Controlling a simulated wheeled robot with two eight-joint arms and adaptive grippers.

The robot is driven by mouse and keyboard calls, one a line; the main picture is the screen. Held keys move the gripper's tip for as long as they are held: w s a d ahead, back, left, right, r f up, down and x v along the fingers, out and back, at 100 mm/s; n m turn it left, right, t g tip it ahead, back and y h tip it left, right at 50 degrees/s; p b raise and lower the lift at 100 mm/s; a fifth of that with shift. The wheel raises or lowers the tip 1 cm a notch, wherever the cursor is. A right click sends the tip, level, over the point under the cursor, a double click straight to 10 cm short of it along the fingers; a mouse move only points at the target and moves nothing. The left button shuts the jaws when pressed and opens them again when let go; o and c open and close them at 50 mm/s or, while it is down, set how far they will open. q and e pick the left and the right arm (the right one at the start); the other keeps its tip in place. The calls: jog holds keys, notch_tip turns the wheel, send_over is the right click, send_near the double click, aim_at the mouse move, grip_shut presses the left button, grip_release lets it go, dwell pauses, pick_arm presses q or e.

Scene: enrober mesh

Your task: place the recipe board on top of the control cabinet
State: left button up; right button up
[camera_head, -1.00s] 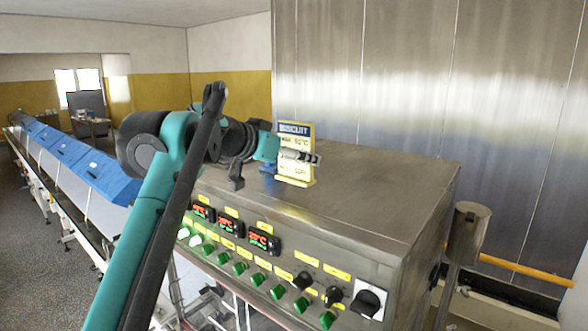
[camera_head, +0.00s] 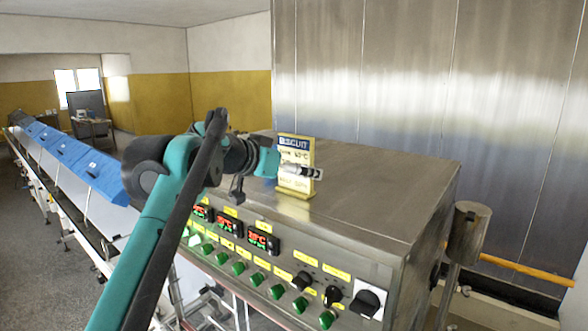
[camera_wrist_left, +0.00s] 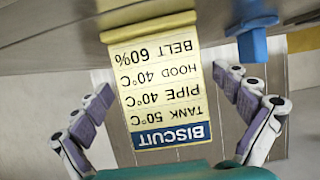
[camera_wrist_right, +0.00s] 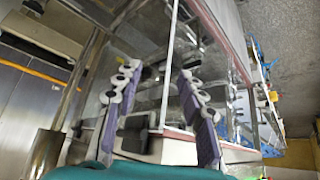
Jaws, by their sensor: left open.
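The recipe board (camera_head: 297,143), a cream card with a blue "BISCUIT" header, is upright over the top of the control cabinet (camera_head: 385,190), near its far left part. Its lower edge appears to meet the metal top. My left gripper (camera_head: 305,172) is in front of the board. In the left wrist view, the board (camera_wrist_left: 160,85) shows upside down between the spread fingers of my left gripper (camera_wrist_left: 178,115), with gaps on both sides. My right gripper (camera_wrist_right: 160,95) shows only in its own wrist view, fingers apart with nothing held between them.
The cabinet front carries green buttons, black knobs and red displays (camera_head: 258,240). A metal post (camera_head: 467,235) stands right of the cabinet. The cabinet top right of the board is clear. A conveyor with blue covers (camera_head: 75,158) runs left.

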pick_arm(q)
jog(key=v, duration=1.2)
jog(key=shift+r+b, duration=0.15)
jog(key=shift+b, duration=0.3)
jog(key=s+a+f+n+g+y, duration=0.1)
jog(key=s+f, duration=0.6)
jog(key=f, duration=0.9)
jog(key=s+a+f+n+g+y, duration=0.1)
jog(key=s+a+f+n+y, duration=0.2)
jog(key=s+f, duration=0.4)
jog(key=s+a+f+n+g+y, duration=0.1)
jog(key=s+a+f+n+y, duration=0.2)
jog(key=f, duration=2.2)
jog(key=s+a+y, duration=0.1)
jog(key=s, duration=0.3)
jog(key=shift+a+f+g, duration=0.3)
jog(key=shift+a+g, duration=0.1)
notch_tip(320, 180, down, 29)
jog(key=b, duration=2.9)
